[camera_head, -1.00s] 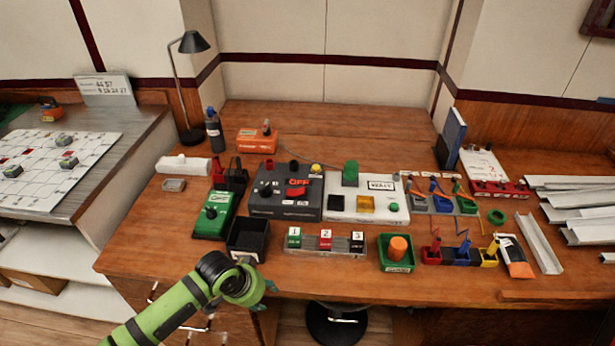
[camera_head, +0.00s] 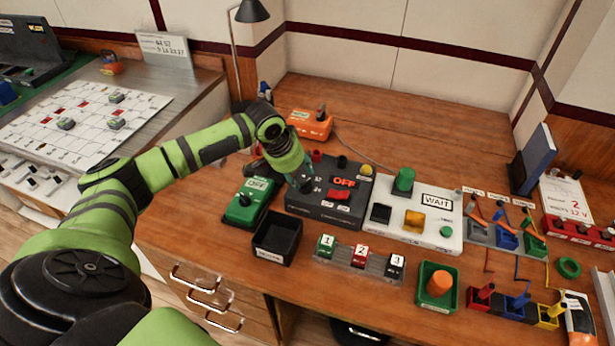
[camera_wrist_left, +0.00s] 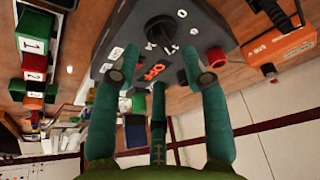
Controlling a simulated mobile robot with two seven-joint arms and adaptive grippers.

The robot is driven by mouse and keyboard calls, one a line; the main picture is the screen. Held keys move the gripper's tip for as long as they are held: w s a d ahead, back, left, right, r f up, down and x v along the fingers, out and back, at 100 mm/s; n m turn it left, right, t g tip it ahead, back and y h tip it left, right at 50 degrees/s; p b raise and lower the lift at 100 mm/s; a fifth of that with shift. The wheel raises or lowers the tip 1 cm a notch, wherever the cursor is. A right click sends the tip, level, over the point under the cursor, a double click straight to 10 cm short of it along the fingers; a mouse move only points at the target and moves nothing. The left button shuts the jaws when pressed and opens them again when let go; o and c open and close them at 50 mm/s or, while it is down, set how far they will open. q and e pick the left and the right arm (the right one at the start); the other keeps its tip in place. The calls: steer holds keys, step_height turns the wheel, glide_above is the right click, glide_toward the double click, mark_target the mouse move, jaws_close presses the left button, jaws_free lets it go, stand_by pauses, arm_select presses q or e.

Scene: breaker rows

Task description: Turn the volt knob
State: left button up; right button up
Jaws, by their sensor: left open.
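I cannot read a volt label. My left gripper (camera_head: 305,187) is over the left part of the box and hides the knob in the head view. In the wrist view its teal fingers (camera_wrist_left: 161,77) are spread and empty, with the knob beyond the fingertips, apart from them. My right gripper is not in view.
A green box (camera_head: 250,204) with a black knob and an empty black bin (camera_head: 278,238) lie left and in front. A white WAIT panel (camera_head: 418,219) stands to the right. An orange box (camera_head: 309,125) is behind. The back of the desk is clear.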

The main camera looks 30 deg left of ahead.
mark_target(304, 184)
arm_select(q)
steer(key=x, duration=0.4)
steer(key=shift+s+d+f, duration=0.1)
steer(key=shift+f, duration=0.15)
steer(key=shift+w+f+p, duration=0.2)
steer(key=shift+f+p, duration=0.05)
steer(key=shift+p, duration=0.05)
steer(key=shift+f, duration=0.1)
steer(key=shift+s, duration=0.1)
jaws_close()
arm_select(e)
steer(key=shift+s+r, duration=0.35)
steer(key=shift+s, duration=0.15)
